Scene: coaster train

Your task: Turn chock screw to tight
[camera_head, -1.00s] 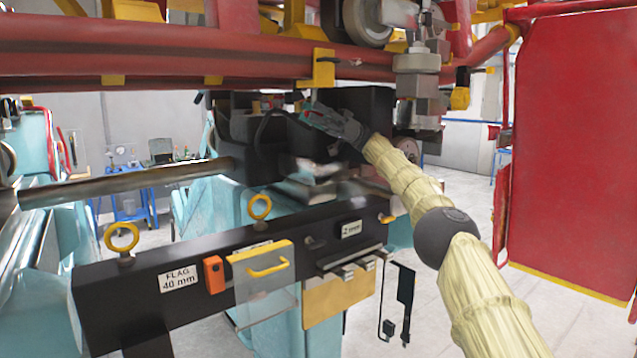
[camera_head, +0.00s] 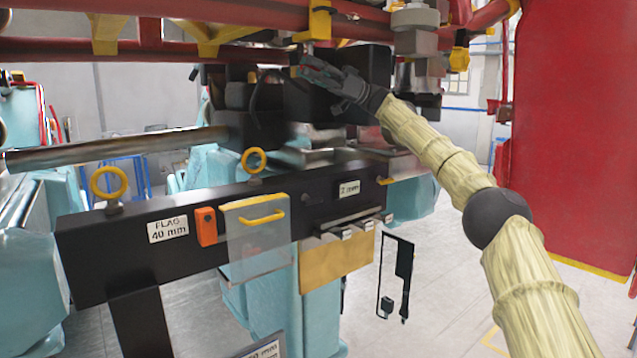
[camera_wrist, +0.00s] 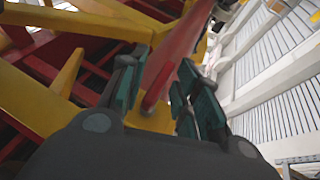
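A yellow block (camera_head: 320,20) is fixed to the red rail, with a short grey screw (camera_head: 310,47) hanging below it. My gripper (camera_head: 308,68) is just under the yellow block in the head view. The handle is hard to see in the head view.
Red rail (camera_head: 160,35) and yellow brackets run close overhead. A black beam (camera_head: 120,255) with a flag label, yellow eye bolts and a clear plate (camera_head: 258,255) crosses below. A red panel (camera_head: 575,130) stands at right. Open floor shows at lower right.

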